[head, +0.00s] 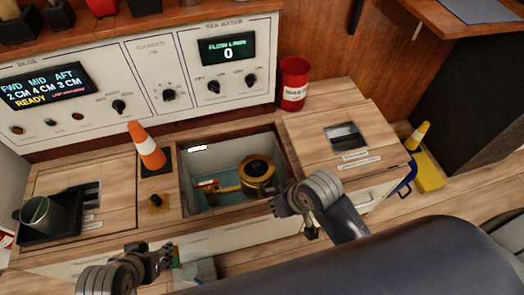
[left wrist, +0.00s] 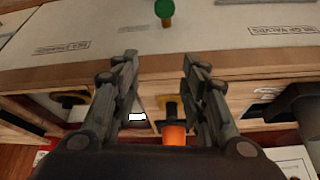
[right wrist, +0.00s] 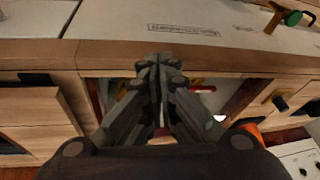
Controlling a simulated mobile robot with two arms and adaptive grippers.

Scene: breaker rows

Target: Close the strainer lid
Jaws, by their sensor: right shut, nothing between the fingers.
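The brass strainer (head: 257,178) sits inside the open floor hatch, its round top showing a dark middle. I cannot tell from here which part is its lid or how far that is swung. A yellow brass piece (head: 228,190) reaches left from it. My right gripper (head: 280,206) is at the hatch's front right edge, just in front of the strainer and apart from it. In the right wrist view its fingers (right wrist: 158,66) are together and empty, hiding much of the hatch. My left gripper (head: 165,260) is lower left, in front of the cabinet; its fingers (left wrist: 155,85) are apart and empty.
A red-handled valve (head: 206,183) is inside the hatch, left of the strainer. An orange cone (head: 147,146) stands at the hatch's left, a red cup (head: 293,84) behind right. A dark tray (head: 62,228) holds a mug. The control panel (head: 150,80) walls the back.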

